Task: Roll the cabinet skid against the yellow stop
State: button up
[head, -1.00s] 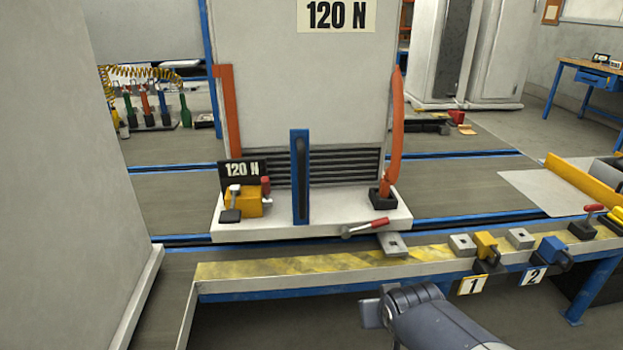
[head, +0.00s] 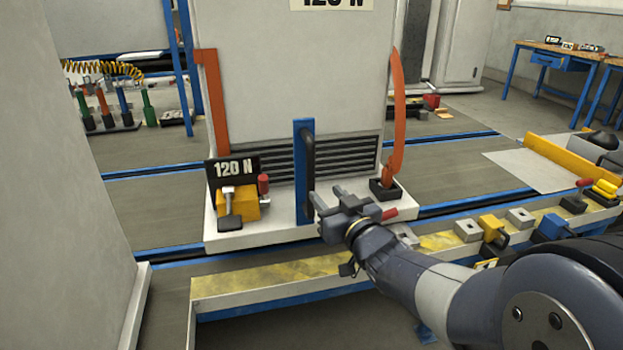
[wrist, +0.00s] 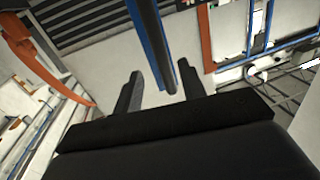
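The cabinet skid (head: 290,238) carries a tall grey cabinet (head: 300,70) with a "120 N" sign and stands on blue-edged floor rails. An upright blue post with a dark handle (head: 307,160) rises at its front. My gripper (head: 325,198) is just right of the handle's lower part in the head view. In the wrist view the two dark fingers (wrist: 153,92) are apart with a gap between them, and the handle (wrist: 152,45) reaches down toward that gap. I cannot see it gripped. I cannot make out a yellow stop against the skid.
A bench with a yellow-black top (head: 255,280) runs along the front, with clamps and a yellow block (head: 493,229) at right. A yellow latch block (head: 245,203) and orange uprights (head: 398,110) sit on the skid. A large grey panel (head: 60,180) closes the left side.

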aim_at(313, 180)
jog(key=b+x, duration=0.1)
jog(key=x, duration=0.8)
jog(key=shift+c, duration=0.6)
grip_shut()
